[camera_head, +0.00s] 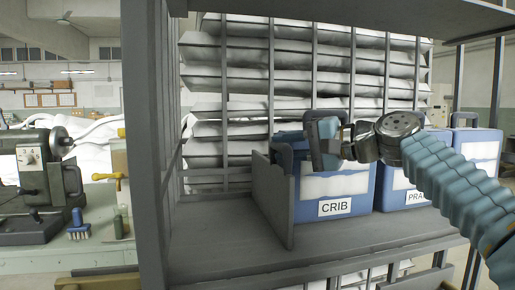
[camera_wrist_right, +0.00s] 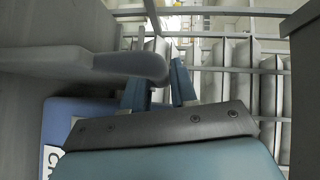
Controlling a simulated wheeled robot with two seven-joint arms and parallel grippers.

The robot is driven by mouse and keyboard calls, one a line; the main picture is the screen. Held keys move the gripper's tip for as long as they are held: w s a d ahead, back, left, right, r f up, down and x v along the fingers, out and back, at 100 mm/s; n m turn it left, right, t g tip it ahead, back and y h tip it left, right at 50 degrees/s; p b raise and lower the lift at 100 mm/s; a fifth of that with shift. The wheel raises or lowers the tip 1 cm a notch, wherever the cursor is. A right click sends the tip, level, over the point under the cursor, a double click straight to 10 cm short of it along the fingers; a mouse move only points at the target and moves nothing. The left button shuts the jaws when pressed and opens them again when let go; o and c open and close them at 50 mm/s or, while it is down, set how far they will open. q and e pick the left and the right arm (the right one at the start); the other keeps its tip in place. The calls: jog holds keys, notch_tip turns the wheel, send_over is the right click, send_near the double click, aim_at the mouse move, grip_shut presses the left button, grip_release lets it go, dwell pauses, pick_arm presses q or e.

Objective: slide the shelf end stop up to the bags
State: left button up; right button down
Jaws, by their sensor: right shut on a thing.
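The shelf end stop (camera_head: 270,205) is a grey upright plate standing on the shelf, just left of the bags. The nearest bag, labelled CRIB (camera_head: 352,190), is blue and white; it also shows at the lower left of the right wrist view (camera_wrist_right: 62,115). A second bag, labelled PRA and partly cut off (camera_head: 405,185), stands to its right. My right gripper (camera_head: 296,140) reaches in from the right over the CRIB bag and is shut at the end stop's top. Its teal fingers show in the right wrist view (camera_wrist_right: 158,90). Any gap between stop and bag is hard to see. My left gripper is out of view.
A third bag (camera_head: 480,150) stands at the right. A grey shelf upright (camera_head: 148,150) bounds the left, with bare shelf board (camera_head: 215,235) between it and the stop. White folded duvets (camera_head: 240,85) fill slatted racks behind. A workbench (camera_head: 95,255) with tools stands at left.

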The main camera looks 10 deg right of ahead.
jog(key=shift+d+f, duration=0.1)
jog(key=shift+d, duration=0.9)
jog(key=c, duration=1)
grip_release()
jog(key=shift+o, duration=0.2)
jog(key=v, duration=1.4)
jog(key=shift+w, duration=0.1)
